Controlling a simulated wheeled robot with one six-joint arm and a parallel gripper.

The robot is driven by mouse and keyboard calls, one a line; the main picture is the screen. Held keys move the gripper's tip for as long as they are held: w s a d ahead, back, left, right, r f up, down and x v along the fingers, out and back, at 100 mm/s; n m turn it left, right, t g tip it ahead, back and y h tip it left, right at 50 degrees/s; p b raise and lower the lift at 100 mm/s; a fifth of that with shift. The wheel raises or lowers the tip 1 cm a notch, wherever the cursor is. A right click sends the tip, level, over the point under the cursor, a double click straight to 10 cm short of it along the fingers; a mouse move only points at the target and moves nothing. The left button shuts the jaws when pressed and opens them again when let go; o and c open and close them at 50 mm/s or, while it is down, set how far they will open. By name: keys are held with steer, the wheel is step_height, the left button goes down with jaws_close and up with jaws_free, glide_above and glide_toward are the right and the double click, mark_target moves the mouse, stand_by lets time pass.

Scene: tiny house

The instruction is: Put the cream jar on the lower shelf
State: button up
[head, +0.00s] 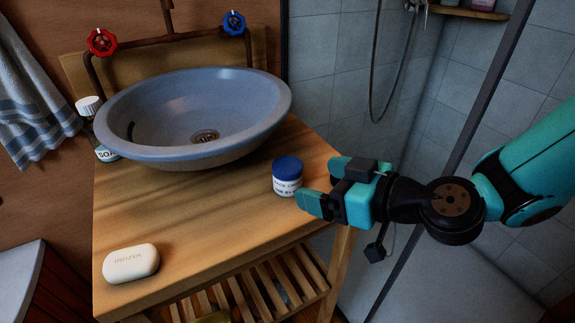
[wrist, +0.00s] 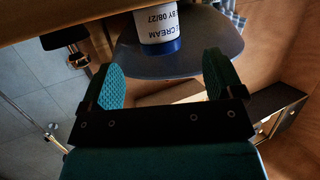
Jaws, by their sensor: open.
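The cream jar (head: 287,177) is small and white with a blue lid. It stands upright on the wooden counter (head: 215,215), near the counter's right edge and beside the basin. My gripper (head: 322,186) is open just right of the jar, with its fingers pointing toward it. In the wrist view the jar (wrist: 158,25) appears upside down, ahead of and between the open fingers (wrist: 167,80). I see no finger closed on it. The slatted lower shelf (head: 250,292) is under the counter and partly hidden by it.
A blue-grey basin (head: 190,115) takes up the back of the counter. A soap bar (head: 131,264) lies at the front left, and a soap bottle (head: 100,130) stands left of the basin. The shower frame (head: 440,150) is close behind my arm. The counter's front middle is clear.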

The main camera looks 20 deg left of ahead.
mark_target(300, 176)
steer(key=p+x, duration=0.1)
steer(key=x, duration=0.7)
steer(key=shift+a+p, duration=0.1)
steer(key=shift+p, duration=0.3)
steer(key=c, duration=1.1)
steer(key=shift+c, duration=0.2)
steer(key=shift+r, duration=0.1)
